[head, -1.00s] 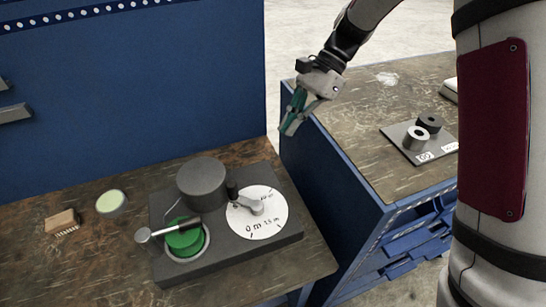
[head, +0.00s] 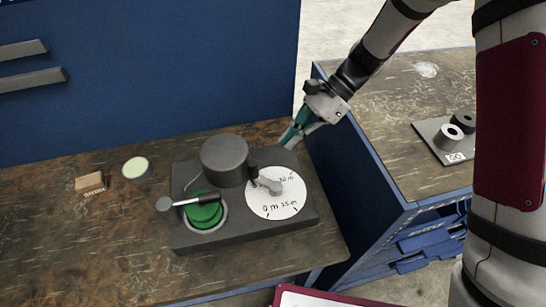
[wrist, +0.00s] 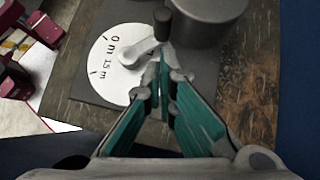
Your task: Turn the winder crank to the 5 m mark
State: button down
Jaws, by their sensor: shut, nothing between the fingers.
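The winder is a dark base plate (head: 245,238) on the left bench, with a tall grey cylinder (head: 224,158), a green spool (head: 205,213) and a white round dial (head: 285,205). The dial shows 0 m at its lower left, a small mark beside it and another toward the top right, both hard to read. The grey crank arm (head: 267,184) runs from the dial centre to a dark upright knob (head: 253,170) at upper left. My gripper (head: 289,143) is shut and empty behind the dial. In the wrist view its teal fingertips (wrist: 163,76) appear close to the crank; contact cannot be told.
A wooden brush (head: 89,183) and a pale green round dish (head: 136,168) lie left of the winder. A blue cabinet (head: 385,210) stands to the right, carrying a plate with two cylinders (head: 449,138).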

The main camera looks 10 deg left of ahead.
jog(key=p+x, duration=0.1)
jog(key=x, duration=0.6)
jog(key=shift+s+a+n+b, duration=0.25)
jog(key=shift+a+n+b, duration=0.05)
jog(key=shift+a+n, duration=0.1)
jog(key=shift+r, duration=0.1)
jog(key=v, duration=1.2)
